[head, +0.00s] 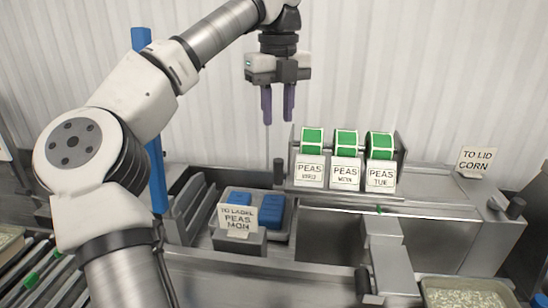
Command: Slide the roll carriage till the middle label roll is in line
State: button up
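The roll carriage (400,148) stands on the grey machine at centre right and bears three green label rolls in a row. The middle label roll (346,140) has a "PEAS" card below it whose second line is too small to read surely. The left roll (311,138) has a similar card. The right roll (380,142) has a card reading "PEAS TUE". A small green mark (378,209) on the machine's front edge lies below the right roll. My gripper (278,115) hangs above and left of the carriage, purple fingers pointing down, apart and empty.
A sign (238,218) reads "TO LABEL PEAS MON", before a tray with blue packs (270,211). A dark post (279,172) stands left of the rolls. A "TO LID CORN" sign (476,160) is at right, a rice-like tray (464,293) at front right.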

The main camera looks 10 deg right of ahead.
aim_at(279, 170)
notch_tip(279, 170, down, 14)
jog(key=shift+s+r+p, duration=0.15)
jog(key=shift+r+p, duration=0.1)
jog(key=shift+p, duration=0.5)
jog(key=shift+c, duration=0.4)
grip_shut()
jog(key=shift+d, duration=0.1)
